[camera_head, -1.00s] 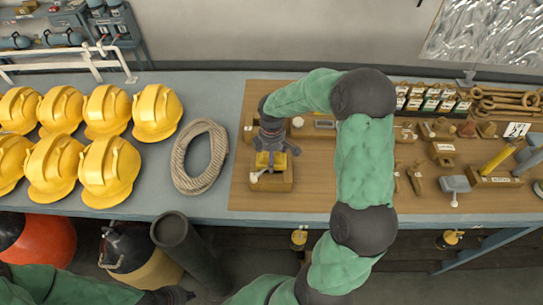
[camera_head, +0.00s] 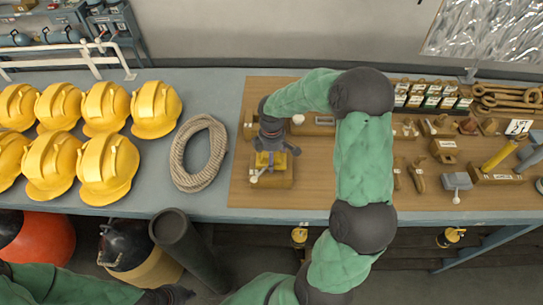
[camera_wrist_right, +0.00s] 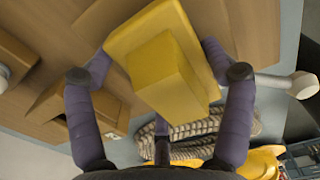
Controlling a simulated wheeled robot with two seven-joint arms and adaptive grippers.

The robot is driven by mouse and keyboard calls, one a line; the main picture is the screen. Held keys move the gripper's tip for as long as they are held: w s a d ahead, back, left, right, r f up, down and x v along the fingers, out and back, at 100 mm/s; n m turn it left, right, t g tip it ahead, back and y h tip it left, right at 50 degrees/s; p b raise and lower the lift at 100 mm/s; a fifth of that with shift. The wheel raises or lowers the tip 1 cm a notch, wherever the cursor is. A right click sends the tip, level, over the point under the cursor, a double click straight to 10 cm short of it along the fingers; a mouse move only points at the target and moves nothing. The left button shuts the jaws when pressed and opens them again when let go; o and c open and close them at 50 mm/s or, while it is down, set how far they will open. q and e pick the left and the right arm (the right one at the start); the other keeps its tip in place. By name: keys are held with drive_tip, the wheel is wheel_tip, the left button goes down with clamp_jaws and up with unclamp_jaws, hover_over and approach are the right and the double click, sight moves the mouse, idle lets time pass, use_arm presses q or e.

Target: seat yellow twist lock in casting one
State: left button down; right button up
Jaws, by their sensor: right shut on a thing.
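The yellow twist lock (camera_head: 268,160) is in my right gripper (camera_head: 272,148), over a tan casting block (camera_head: 278,182) on the wooden board. A short lever with a white ball (camera_head: 254,180) shows at its front left. In the right wrist view the lock (camera_wrist_right: 165,75) is a yellow block on a wider yellow plate, with purple-grey fingers of the right gripper (camera_wrist_right: 160,80) on both sides. Whether the lock is fully down in the casting is hidden. My left gripper (camera_head: 176,295) is low at the bottom edge, and its fingers are unclear.
A rope coil (camera_head: 199,152) and several yellow helmets (camera_head: 108,168) lie to the left. The right of the board (camera_head: 310,190) holds tan castings, a yellow-handled tool (camera_head: 499,155) and a grey block (camera_head: 457,181). Small blocks stand behind the casting.

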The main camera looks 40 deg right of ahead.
drive_tip(key=shift+f, duration=0.35)
drive_tip(key=o, duration=1.6)
drive_tip(key=shift+c, duration=0.2)
drive_tip(key=shift+r, duration=0.1)
wheel_tip(320, 180, up, 12)
drive_tip(key=shift+f, duration=0.1)
